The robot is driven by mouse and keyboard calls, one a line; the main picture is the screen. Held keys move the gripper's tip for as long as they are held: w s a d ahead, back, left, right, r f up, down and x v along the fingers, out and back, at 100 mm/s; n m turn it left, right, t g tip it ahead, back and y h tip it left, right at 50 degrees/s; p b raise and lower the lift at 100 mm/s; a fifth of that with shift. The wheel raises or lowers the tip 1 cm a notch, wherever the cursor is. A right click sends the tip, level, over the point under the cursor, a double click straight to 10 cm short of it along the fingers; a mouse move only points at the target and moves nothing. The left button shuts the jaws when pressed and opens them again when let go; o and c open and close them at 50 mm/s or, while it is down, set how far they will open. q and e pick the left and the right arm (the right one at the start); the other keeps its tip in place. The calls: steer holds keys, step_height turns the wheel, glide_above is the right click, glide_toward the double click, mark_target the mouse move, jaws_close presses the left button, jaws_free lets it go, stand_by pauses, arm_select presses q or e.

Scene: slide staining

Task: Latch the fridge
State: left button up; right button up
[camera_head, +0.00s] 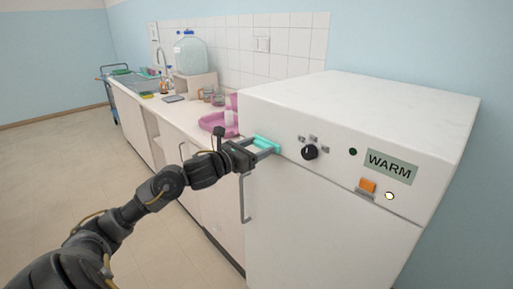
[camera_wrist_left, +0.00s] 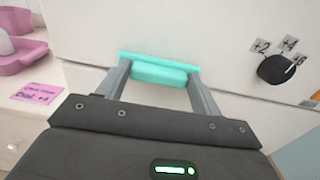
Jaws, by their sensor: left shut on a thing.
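The white fridge (camera_head: 330,215) stands at the right with its door facing me, and the door looks flush with the body. A turquoise latch (camera_head: 266,143) sits at the upper left of its front; it also shows in the left wrist view (camera_wrist_left: 158,72). My left gripper (camera_head: 268,147) is at the latch, with its two fingers on either side of the turquoise piece, shut on it. A grey vertical door handle (camera_head: 245,200) is below the latch. My right gripper is not in view.
A black knob (camera_head: 309,152), an orange switch (camera_head: 367,185), a lit lamp (camera_head: 389,196) and a WARM label (camera_head: 390,167) are on the fridge's panel. A counter with a pink tray (camera_head: 212,122) and a large bottle (camera_head: 190,55) runs to the left. The floor at left is clear.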

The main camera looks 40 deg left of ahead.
arm_select(q)
steer(key=shift+n, duration=0.3)
steer(key=n, duration=0.3)
steer(key=shift+n, duration=0.3)
steer(key=n, duration=0.4)
steer(key=shift+a+n, duration=0.15)
steer(key=shift+n, duration=0.15)
steer(key=n+p, duration=0.2)
steer(key=n, duration=0.2)
steer(key=n+p, duration=0.2)
steer(key=n, duration=0.2)
steer(key=shift+f+n+p, duration=0.15)
steer(key=shift+n+p, duration=0.25)
steer(key=shift+n, duration=0.1)
